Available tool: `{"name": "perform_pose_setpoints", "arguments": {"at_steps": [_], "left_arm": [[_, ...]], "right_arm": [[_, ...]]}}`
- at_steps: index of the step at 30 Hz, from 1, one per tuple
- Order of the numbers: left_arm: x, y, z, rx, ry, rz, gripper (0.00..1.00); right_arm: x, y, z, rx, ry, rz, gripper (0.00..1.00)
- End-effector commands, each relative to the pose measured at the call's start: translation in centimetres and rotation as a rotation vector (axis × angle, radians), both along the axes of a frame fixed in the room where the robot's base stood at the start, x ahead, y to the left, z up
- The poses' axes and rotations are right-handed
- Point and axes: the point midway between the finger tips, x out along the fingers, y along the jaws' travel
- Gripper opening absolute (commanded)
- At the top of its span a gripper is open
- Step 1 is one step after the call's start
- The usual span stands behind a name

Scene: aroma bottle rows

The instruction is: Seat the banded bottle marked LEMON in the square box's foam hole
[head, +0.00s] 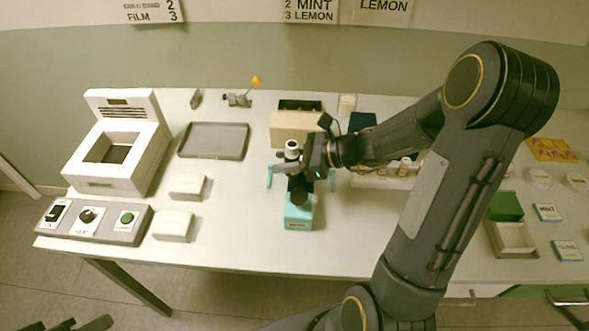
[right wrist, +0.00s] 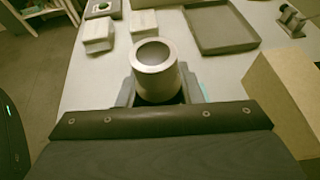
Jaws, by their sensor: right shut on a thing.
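My right gripper (head: 290,164) is over the middle of the table, shut on a small pale cylindrical bottle (head: 291,148). In the right wrist view the bottle (right wrist: 155,68) stands up between the fingers, its round, dark-centred top facing the camera; no LEMON mark or band can be read. A teal stand (head: 298,213) is just in front of and below the gripper; whether the bottle touches it is hidden. My left gripper is out of view.
A tan box (head: 297,127) stands behind the gripper, and a white rack (head: 385,180) with small bottles is partly behind my arm. A grey tray (head: 213,141), white blocks (head: 173,226), a white machine (head: 125,150) and a button panel (head: 95,220) occupy the left. The front middle is clear.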

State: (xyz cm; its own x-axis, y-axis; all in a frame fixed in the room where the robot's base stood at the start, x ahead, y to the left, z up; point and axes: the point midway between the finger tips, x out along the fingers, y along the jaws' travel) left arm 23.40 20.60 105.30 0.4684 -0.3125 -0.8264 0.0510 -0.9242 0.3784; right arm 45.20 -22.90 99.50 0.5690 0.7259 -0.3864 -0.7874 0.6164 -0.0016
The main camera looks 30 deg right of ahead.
Motion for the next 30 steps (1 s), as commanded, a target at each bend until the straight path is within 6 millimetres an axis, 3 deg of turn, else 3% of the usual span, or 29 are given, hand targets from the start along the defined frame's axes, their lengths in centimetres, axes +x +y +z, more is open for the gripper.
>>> {"name": "perform_pose_setpoints", "arguments": {"at_steps": [1,6,11,18,30], "left_arm": [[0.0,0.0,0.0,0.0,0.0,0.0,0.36],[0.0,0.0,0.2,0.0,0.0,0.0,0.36],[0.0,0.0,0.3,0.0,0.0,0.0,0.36],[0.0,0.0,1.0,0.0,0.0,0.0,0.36],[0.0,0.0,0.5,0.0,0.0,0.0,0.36]], "right_arm": [[0.3,-0.8,-1.4,0.004,0.008,-0.003,0.08],[1.3,-2.4,-3.6,0.003,0.003,-0.001,0.08],[1.7,-3.2,-4.5,0.001,0.001,-0.001,0.08],[1.8,-3.4,-7.6,0.003,0.004,0.0,0.08],[1.8,-3.4,-8.3,0.001,0.0,0.0,0.08]]}}
